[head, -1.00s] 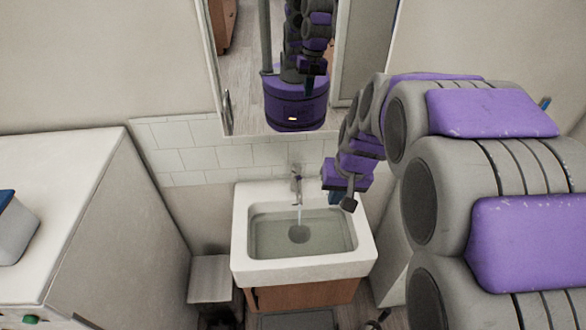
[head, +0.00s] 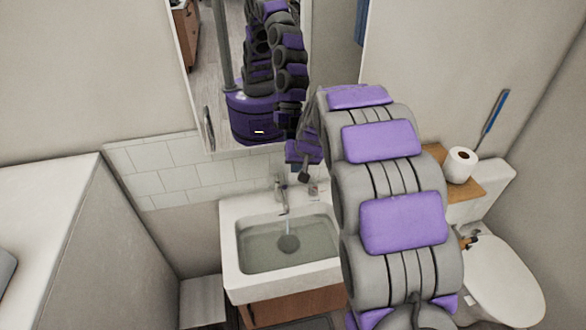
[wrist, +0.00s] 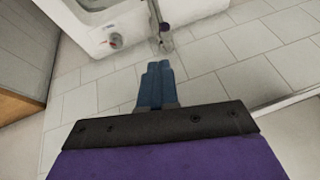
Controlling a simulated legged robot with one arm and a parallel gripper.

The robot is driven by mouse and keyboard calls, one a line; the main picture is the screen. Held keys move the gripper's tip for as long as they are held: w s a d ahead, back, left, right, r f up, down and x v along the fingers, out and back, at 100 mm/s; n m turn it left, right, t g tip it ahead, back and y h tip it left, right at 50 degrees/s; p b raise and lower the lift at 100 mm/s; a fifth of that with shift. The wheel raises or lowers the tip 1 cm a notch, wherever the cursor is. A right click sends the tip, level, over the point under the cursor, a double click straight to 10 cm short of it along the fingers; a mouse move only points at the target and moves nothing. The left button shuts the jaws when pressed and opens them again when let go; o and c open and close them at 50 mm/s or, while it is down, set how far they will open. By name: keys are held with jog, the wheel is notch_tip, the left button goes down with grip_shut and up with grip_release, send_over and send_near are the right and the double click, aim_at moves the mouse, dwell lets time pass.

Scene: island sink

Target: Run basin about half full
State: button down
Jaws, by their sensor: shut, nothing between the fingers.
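The white sink basin (head: 230,262) holds clear greenish water (head: 275,250), with the dark round drain (head: 289,243) showing through it. The water surface lies below the rim; its exact depth is hard to judge. The metal faucet (head: 279,190) stands at the basin's back edge.
A mirror (head: 205,75) hangs above the sink and reflects my body. A white counter (head: 50,215) stands at left, a small grey stool (head: 203,300) beside the sink. The toilet (head: 500,275) is at right, with a paper roll (head: 460,165) on a wooden shelf (head: 490,187).

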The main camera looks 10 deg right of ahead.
aim_at(284, 187)
jog(key=x, duration=0.3)
jog(key=a+x, duration=0.1)
jog(key=x, duration=0.1)
jog(key=a+b+x, duration=0.1)
jog(key=x, duration=0.2)
jog(key=shift+w+f, duration=0.1)
jog(key=shift+w+d+f, duration=0.1)
jog(key=shift+d+f, duration=0.05)
jog(key=shift+d+f+t+b, duration=0.1)
jog(key=shift+f+t+b, duration=0.2)
jog(key=shift+b, duration=0.55)
jog(key=shift+s+a+f+t+b, duration=0.25)
jog(key=shift+s+f+t+b, duration=0.2)
jog(key=shift+b, duration=0.6)
jog(key=shift+s+f+b, duration=0.25)
jog(key=shift+b, duration=0.05)
jog(key=shift+s+d+f, duration=0.3)
jog(key=shift+d+f, duration=0.1)
jog(key=shift+d, duration=0.15)
